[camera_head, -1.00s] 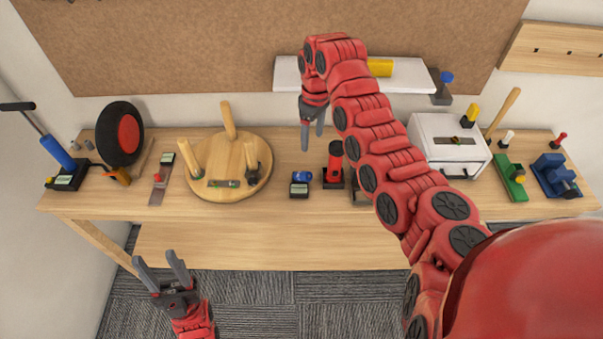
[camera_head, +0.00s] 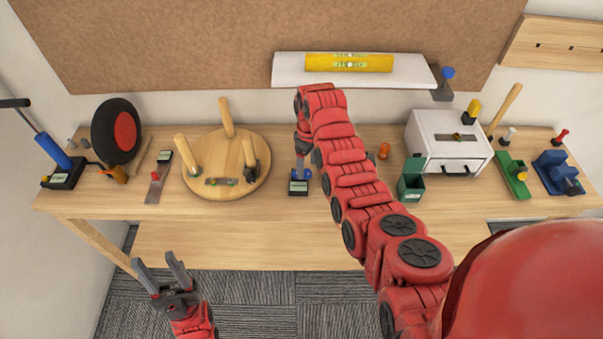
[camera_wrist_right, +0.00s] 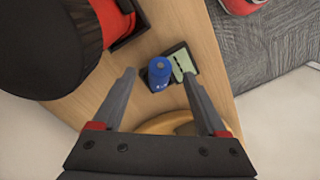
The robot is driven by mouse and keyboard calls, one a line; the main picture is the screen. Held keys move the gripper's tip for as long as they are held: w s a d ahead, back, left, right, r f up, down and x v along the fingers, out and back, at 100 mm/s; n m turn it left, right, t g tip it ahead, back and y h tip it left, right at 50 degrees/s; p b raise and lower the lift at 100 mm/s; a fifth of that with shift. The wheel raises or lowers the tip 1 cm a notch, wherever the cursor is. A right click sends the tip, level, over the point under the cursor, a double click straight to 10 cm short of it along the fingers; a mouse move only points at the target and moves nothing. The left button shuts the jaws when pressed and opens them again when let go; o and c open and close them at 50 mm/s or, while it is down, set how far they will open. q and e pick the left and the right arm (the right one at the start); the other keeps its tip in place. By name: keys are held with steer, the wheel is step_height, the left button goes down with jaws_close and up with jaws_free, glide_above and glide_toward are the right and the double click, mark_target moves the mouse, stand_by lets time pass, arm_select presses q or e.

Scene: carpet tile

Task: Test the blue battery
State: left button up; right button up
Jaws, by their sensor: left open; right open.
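The blue battery (camera_wrist_right: 159,73) is a small blue cylinder beside a dark tester (camera_wrist_right: 181,62) with a pale display. In the head view the tester (camera_head: 298,187) sits near the bench's front edge, and the battery (camera_head: 307,174) is partly covered by my right gripper (camera_head: 301,168). My right gripper is open, pointing down, its fingers on either side of the battery in the wrist view, with no clear grip. Whether the battery touches the tester is unclear. My left gripper (camera_head: 163,272) is open and empty, low in front of the bench.
A round wooden stool top (camera_head: 225,190) with upright legs stands left of the tester. A large black and red object (camera_wrist_right: 50,45) is close beside my right gripper.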

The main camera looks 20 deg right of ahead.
steer(key=shift+a+f+p, duration=0.1)
steer(key=shift+f+p, duration=0.4)
steer(key=shift+f, duration=0.85)
jaws_close()
